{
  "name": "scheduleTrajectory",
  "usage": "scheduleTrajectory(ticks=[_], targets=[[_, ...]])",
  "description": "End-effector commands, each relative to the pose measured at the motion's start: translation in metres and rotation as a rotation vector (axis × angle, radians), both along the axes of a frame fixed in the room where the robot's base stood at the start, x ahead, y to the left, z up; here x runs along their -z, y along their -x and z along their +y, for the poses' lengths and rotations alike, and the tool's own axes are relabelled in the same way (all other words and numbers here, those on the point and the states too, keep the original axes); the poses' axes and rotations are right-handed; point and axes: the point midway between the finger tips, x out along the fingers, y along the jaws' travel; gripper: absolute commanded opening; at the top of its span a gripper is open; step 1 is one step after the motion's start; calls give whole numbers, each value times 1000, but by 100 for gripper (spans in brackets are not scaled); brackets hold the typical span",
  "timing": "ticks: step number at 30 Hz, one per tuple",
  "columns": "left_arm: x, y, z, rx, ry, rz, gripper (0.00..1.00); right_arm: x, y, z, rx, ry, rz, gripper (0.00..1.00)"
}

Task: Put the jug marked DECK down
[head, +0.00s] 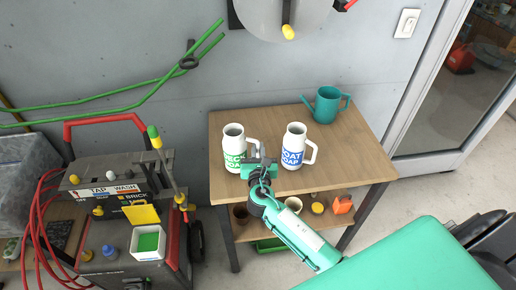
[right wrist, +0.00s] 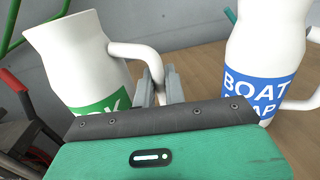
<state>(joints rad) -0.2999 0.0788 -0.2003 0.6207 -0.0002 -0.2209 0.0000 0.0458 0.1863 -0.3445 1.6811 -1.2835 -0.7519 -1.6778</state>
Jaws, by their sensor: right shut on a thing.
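The white jug with a green label (head: 234,143) is upright at the front left of the wooden table (head: 350,160). Its label is partly covered by my gripper. It also shows in the right wrist view (right wrist: 78,55), with the label cut off by my gripper. My right gripper (head: 262,163) is shut on the jug's handle (right wrist: 150,58), at the jug's right side. I cannot tell whether the jug's base touches the tabletop or is just above it. My left gripper is not in view.
A white jug with a blue BOAT SOAP label (head: 294,144) stands close on the right. A teal watering can (head: 327,106) is at the back right. A cart with a red handle (head: 104,119) stands left of the table. The table's right part is clear.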

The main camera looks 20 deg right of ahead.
Motion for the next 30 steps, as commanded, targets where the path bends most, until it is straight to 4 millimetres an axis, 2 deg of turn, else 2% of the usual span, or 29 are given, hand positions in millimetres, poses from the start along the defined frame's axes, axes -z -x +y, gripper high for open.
scheduleTrajectory(ticks=[10,21,30], targets=[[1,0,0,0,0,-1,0,0,0,0,0,-1,-1,0],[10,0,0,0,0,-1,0,14,0,0,0,-1,-2,0],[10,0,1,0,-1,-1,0,14,0,0,0,-1,-1,0]])
